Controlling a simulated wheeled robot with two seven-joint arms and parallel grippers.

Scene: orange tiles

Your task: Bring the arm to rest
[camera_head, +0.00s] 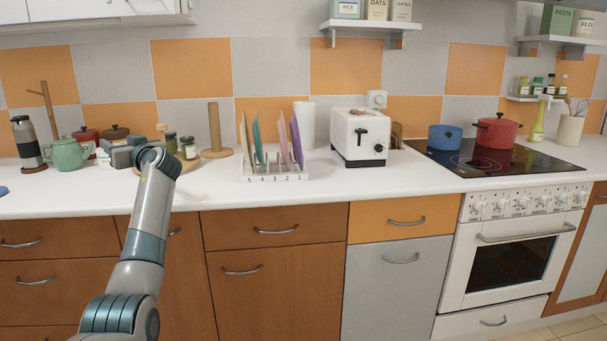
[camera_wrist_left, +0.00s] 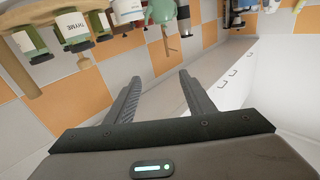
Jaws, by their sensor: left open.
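My left arm (camera_head: 145,220) rises from the lower left in the head view, and its wrist bends over the counter's front edge. My left gripper (camera_head: 122,155) is partly hidden behind the wrist, in front of the pots and spice jars. In the left wrist view my left gripper (camera_wrist_left: 159,75) shows two dark fingers spread apart with nothing between them. My right gripper is not in view.
A green teapot (camera_head: 68,153), dark-lidded pots and spice jars (camera_head: 188,147) stand close to my left gripper. A plate rack (camera_head: 275,178), white toaster (camera_head: 360,135) and stove (camera_head: 495,160) with two pots lie to the right. The counter front (camera_head: 225,195) is clear.

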